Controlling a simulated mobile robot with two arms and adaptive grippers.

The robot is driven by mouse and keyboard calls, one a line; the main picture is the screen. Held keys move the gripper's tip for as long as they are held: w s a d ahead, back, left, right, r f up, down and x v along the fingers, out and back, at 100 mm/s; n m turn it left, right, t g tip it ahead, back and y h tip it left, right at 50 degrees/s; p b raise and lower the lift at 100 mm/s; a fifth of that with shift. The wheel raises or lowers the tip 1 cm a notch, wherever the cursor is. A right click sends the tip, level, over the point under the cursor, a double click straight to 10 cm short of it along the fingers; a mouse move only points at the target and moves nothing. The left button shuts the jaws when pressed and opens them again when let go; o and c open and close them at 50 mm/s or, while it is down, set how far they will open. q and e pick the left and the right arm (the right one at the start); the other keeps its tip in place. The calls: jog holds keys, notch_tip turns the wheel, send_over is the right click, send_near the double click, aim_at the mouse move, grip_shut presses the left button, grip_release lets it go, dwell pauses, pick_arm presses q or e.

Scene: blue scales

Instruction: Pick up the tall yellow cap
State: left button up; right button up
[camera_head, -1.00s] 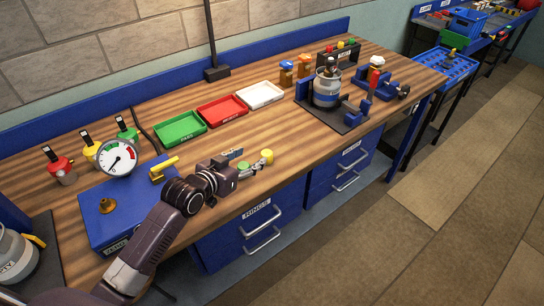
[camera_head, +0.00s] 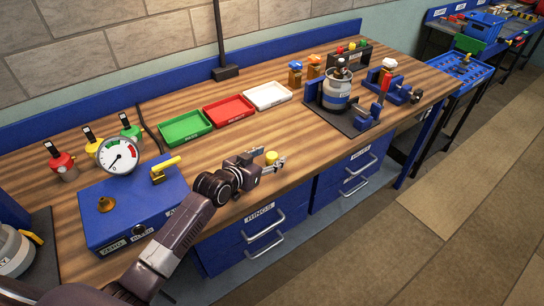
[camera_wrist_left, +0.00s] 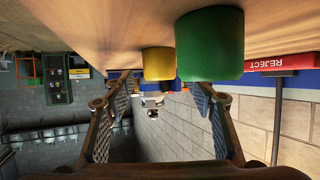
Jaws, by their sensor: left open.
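A yellow cap (camera_head: 271,157) stands on the wooden bench near its front edge, at my left gripper (camera_head: 269,161). In the left wrist view, which is upside down, the yellow cap (camera_wrist_left: 158,63) stands beyond a nearer, larger-looking green cap (camera_wrist_left: 210,45). My open left gripper (camera_wrist_left: 161,88) has its fingers spread to either side, with nothing held. The yellow cap lies roughly in line with the gap. I cannot tell whether it is between the fingertips. The green cap is hidden by the gripper in the head view. My right gripper is out of view.
Green (camera_head: 185,127), red (camera_head: 229,109) and white (camera_head: 268,95) trays lie behind the gripper. A blue box (camera_head: 120,215) with a gauge (camera_head: 121,155) behind it is at left. A canister (camera_head: 338,95) stands in a fixture at right. Bare wood lies between.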

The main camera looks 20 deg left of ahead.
pick_arm(q)
jog(key=shift+x, duration=1)
jog(key=c, duration=0.9)
